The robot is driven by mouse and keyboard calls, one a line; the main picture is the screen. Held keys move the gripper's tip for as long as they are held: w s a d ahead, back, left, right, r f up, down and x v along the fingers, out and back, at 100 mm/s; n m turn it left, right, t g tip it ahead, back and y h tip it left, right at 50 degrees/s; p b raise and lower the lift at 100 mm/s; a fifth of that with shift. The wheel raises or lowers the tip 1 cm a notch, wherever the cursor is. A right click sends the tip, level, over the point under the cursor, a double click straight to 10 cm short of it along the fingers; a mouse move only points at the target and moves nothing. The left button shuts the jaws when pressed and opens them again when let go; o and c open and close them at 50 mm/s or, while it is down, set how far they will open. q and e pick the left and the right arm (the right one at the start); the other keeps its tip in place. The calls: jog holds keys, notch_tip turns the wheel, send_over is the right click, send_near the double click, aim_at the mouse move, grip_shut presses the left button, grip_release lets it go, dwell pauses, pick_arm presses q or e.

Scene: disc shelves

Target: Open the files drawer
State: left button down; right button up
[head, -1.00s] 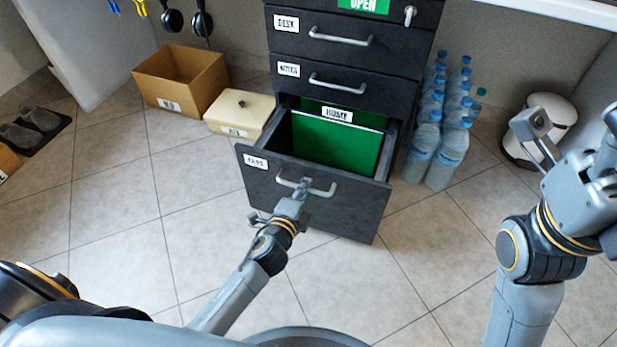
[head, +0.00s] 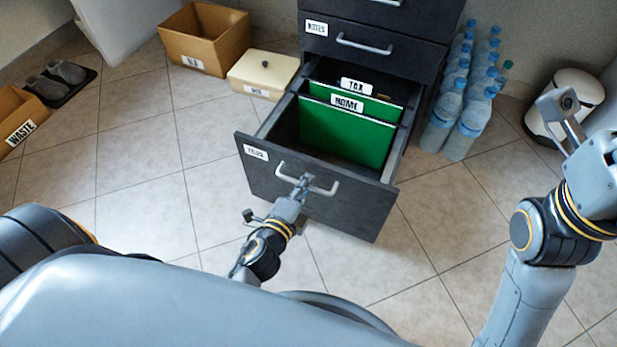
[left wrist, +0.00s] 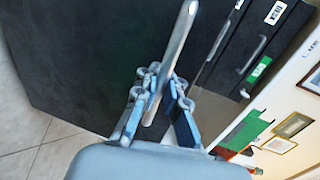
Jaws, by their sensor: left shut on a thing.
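The files drawer (head: 350,207) is the bottom drawer of a dark cabinet (head: 425,62) and stands pulled well out. Two green hanging folders inside carry the labels TAX (head: 356,86) and HOME (head: 347,103). My left gripper (head: 303,186) is shut on the drawer's grey handle (head: 322,188). In the left wrist view its fingers (left wrist: 160,88) close around the handle bar (left wrist: 180,40). My right gripper (head: 562,112) is raised at the right, away from the cabinet; its finger gap is not clear.
Several water bottles (head: 462,125) stand right of the cabinet, near a white bin (head: 570,95). A cream box (head: 262,72) and a cardboard box (head: 205,40) stand left of it. A WASTE box (head: 22,125) is at the far left. The tiled floor in front is clear.

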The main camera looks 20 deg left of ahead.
pick_arm(q)
jog(key=shift+r, duration=0.1)
jog(key=c, duration=1.4)
grip_release()
jog(key=shift+c, duration=0.2)
jog(key=shift+s, duration=0.1)
jog(key=v, duration=1.2)
